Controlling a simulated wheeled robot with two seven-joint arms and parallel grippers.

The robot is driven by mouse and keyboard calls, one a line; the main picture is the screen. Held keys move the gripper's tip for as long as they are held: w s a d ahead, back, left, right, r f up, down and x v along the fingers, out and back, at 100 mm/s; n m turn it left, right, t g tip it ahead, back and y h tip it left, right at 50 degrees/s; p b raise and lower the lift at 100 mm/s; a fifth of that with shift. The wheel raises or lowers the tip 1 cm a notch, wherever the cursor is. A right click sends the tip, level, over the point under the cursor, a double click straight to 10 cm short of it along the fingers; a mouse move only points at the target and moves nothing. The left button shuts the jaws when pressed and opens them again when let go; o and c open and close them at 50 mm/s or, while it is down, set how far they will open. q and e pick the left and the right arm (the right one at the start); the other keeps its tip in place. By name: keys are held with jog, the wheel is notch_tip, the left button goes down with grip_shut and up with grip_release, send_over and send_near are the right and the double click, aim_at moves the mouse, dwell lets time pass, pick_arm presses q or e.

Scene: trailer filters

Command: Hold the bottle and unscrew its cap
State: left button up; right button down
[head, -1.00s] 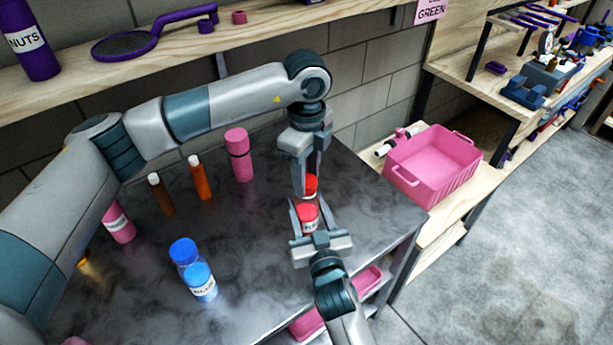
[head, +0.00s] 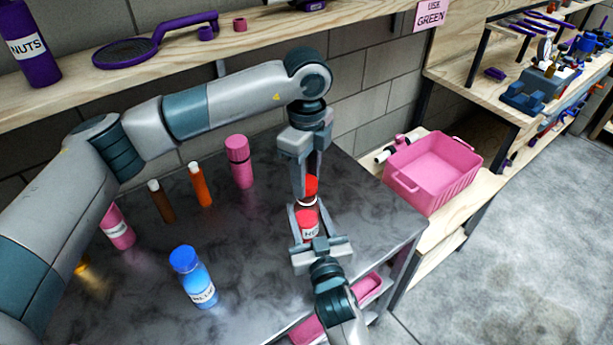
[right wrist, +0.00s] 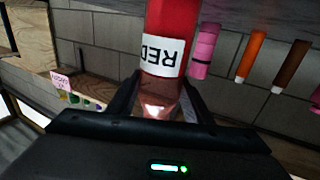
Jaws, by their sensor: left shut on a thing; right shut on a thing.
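A red bottle (head: 307,226) with a white label stands over the dark table, between my two grippers. In the right wrist view the bottle (right wrist: 168,58) shows inverted, with "RED" on its label and its far end cut off by the frame. My right gripper (head: 306,213) is shut on its body from the near side. My left gripper (head: 307,190) points down from above and is shut on the red cap (head: 311,187). A pale rim shows beneath the cap. The fingers hide part of the cap, so I cannot tell whether it is free of the neck.
A blue bottle (head: 196,280), a pink bottle (head: 239,162), and orange (head: 200,186) and brown (head: 160,201) tubes stand on the table's left (head: 262,255). A pink crate (head: 437,188) sits on the wooden bench at right. A shelf (head: 265,45) runs behind.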

aim_at(307, 181)
pick_arm(q)
jog(key=shift+r, duration=2)
pick_arm(e)
jog(key=c, duration=0.8)
grip_release()
pick_arm(q)
jog(key=shift+f, duration=0.25)
pick_arm(e)
jog(key=shift+v, duration=0.8)
pick_arm(q)
notch_tip(307, 181, down, 2)
jog(key=b, duration=0.2)
jog(key=shift+b, duration=0.3)
pick_arm(e)
jog(key=v, duration=1)
jog(key=shift+s+d, duration=0.1)
jog(key=shift+s, duration=0.15)
